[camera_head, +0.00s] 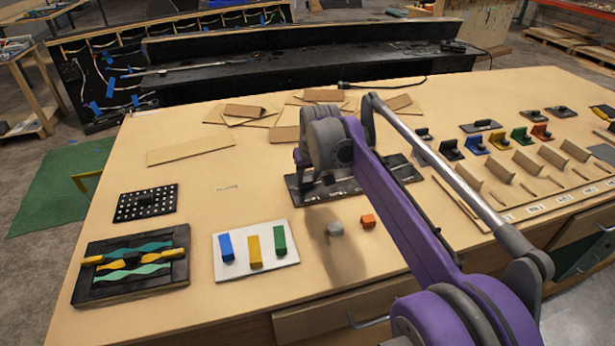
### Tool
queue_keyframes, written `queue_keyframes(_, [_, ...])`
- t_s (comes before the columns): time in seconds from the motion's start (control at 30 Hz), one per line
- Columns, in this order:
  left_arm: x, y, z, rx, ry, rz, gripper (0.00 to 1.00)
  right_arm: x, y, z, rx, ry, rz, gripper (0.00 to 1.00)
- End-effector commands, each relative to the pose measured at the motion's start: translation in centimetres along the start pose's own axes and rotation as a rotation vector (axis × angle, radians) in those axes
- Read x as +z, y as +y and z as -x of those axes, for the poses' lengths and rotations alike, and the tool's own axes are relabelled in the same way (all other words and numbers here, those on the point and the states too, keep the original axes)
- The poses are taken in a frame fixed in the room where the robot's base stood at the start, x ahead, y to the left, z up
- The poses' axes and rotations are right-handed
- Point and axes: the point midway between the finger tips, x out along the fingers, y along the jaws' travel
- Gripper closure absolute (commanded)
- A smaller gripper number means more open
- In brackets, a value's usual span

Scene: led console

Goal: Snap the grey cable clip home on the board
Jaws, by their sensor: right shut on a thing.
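My right gripper (325,184) is over the dark board (397,166) in the middle of the table. It is shut, with its fingertips low at the board's left part. The grey cable clip appears to be between the fingertips, but the gripper and the dark background mostly hide it. I cannot tell whether it is seated on the board. My purple right arm covers the middle of the board. My left gripper is not in view.
A white plate with coloured blocks (290,258) and a black framed panel (84,293) are at left. Cardboard pieces (190,149) lie behind; coloured pieces (475,145) stand at right.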

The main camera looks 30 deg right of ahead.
Motion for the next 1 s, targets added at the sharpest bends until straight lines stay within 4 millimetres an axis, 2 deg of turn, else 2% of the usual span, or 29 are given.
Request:
queue_keyframes(0.03, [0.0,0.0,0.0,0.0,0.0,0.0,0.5,0.0,0.0,0.0,0.0,0.0,0.0,0.63])
queue_keyframes(0.2, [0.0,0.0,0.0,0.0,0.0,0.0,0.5,0.0,0.0,0.0,0.0,0.0,0.0,0.32])
queue_keyframes(0.23, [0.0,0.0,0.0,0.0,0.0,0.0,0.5,0.0,0.0,0.0,0.0,0.0,0.0,0.29])
queue_keyframes(0.5, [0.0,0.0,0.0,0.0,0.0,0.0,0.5,0.0,0.0,0.1,0.0,0.0,0.0,0.29])
queue_keyframes(0.63, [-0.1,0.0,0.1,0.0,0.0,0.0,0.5,0.0,0.0,1.0,0.0,0.0,0.0,0.29])
queue_keyframes(1.0, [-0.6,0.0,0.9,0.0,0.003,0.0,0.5,0.0,0.0,8.1,0.0,0.0,-0.001,0.29])
